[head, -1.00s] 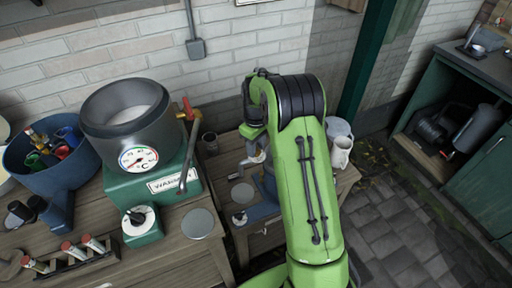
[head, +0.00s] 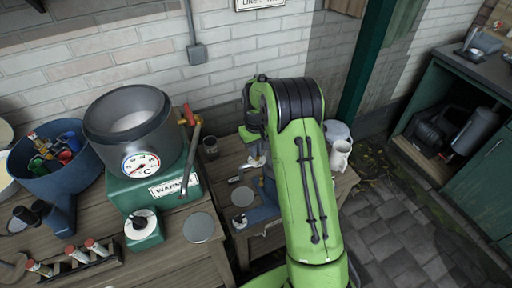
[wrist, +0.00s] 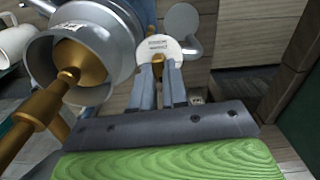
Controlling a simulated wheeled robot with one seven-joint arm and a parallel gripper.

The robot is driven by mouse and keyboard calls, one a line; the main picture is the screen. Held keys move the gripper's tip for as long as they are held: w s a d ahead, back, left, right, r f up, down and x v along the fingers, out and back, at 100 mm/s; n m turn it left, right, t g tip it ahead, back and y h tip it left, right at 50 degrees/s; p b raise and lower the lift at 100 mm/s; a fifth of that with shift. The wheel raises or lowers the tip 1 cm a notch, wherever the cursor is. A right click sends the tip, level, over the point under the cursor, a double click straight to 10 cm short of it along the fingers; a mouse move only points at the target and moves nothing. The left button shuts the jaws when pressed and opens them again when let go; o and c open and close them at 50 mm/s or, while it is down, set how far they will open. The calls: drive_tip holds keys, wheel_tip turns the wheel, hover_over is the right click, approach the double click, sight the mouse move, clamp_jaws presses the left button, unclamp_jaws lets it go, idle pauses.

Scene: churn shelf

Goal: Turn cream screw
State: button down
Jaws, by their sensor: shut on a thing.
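In the wrist view, my gripper (wrist: 158,74) has its two grey fingers close together on a small brass cream screw (wrist: 158,61). The screw sits in front of a pale round plate (wrist: 157,46) with small print, too small to read. A metal bowl-shaped housing (wrist: 112,50) with a thick brass spout (wrist: 82,62) stands just left of the fingers. The fingers cover part of the screw, so its turn angle cannot be told. In the head view, my green arm hides most of the housing and the fingertips.
A green warmer (head: 150,190) with a dial stands on the left bench, near a blue tub (head: 25,165). A lever (head: 191,160) sticks out on the warmer's right. Paved floor (head: 400,235) is open at right.

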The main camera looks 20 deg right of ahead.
drive_tip(key=shift+m, duration=0.4)
drive_tip(key=c, duration=1.1)
unclamp_jaws()
drive_tip(key=shift+c, duration=0.2)
drive_tip(key=shift+r, duration=0.1)
wheel_tip(320, 180, up, 16)
drive_tip(key=p, duration=0.3)
drive_tip(key=shift+p, duration=0.3)
